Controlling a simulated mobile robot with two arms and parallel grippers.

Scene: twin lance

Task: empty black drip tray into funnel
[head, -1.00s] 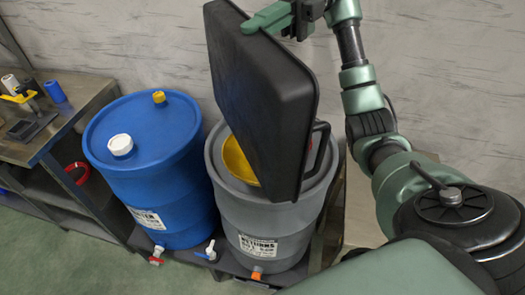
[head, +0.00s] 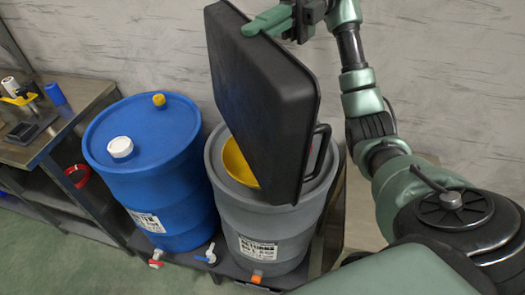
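The black drip tray (head: 268,115) is tilted steeply, almost on edge, above the grey drum (head: 262,222). Its lower end hangs over the yellow funnel (head: 238,163), which sits in the drum's top and is partly hidden by the tray. My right gripper (head: 270,22) is at the tray's upper edge, its green finger lying against the rim, and appears shut on it. A black handle (head: 320,150) sticks out at the tray's lower right. The inside of the tray faces away, so any liquid is hidden. My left gripper is not in view.
A blue drum (head: 145,165) with white and yellow caps stands left of the grey drum. Both drums have taps low at the front. A workbench (head: 50,125) with small items is at the far left. A grey wall (head: 120,40) is close behind.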

